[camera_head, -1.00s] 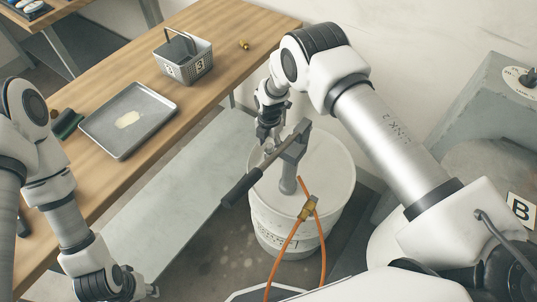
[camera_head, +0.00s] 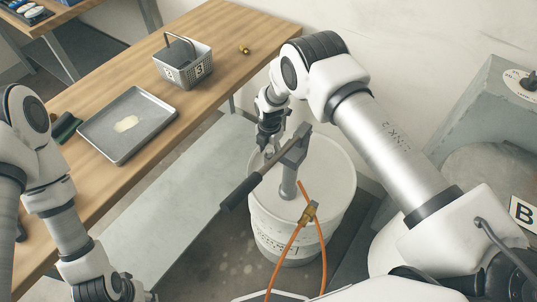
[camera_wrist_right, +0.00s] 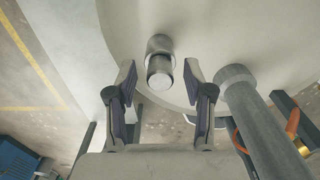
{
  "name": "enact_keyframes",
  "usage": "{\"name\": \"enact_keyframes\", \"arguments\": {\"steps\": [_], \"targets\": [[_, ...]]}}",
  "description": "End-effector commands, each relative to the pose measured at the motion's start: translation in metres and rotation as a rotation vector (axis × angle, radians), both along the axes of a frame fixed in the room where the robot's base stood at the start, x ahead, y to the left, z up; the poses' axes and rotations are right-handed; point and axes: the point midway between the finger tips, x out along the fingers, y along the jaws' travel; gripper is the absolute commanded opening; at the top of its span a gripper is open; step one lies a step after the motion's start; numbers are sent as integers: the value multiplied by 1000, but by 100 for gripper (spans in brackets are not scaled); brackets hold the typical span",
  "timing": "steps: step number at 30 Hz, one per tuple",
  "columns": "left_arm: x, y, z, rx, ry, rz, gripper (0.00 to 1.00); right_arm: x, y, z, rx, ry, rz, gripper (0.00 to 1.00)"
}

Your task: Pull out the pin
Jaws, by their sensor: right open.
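A short grey metal cylinder with a bright round end, likely the pin (camera_wrist_right: 160,66), shows in the right wrist view between my right gripper's fingertips. There is a gap on both sides, and neither finger appears to touch it. My right gripper (camera_wrist_right: 160,84) is open and empty. In the head view my right gripper (camera_head: 268,146) is over the far left of the white drum (camera_head: 330,175), beside the head of the hand pump (camera_head: 290,150), and the pin cannot be made out there. My left gripper (camera_head: 143,295) is low at the bottom edge, partly cut off.
The pump's dark lever handle (camera_head: 242,192) sticks out toward the lower left. An orange hose (camera_head: 286,258) with a brass fitting (camera_head: 309,212) hangs in front of the drum. The wooden table (camera_head: 215,105) holds a tray (camera_head: 150,142) and a grey basket (camera_head: 185,75). A grey machine stands at right.

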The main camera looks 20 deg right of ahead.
Motion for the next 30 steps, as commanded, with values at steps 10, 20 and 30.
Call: {"name": "enact_keyframes", "arguments": {"steps": [10,20,30], "targets": [[0,0,-1,0,0,0,40,0,0,0,0,0,0,52],[0,0,-1,0,0,0,40,0,0,0,0,0,0,0],[0,0,8,0,0,0,40,0,0,11,0,0,0,0]]}}
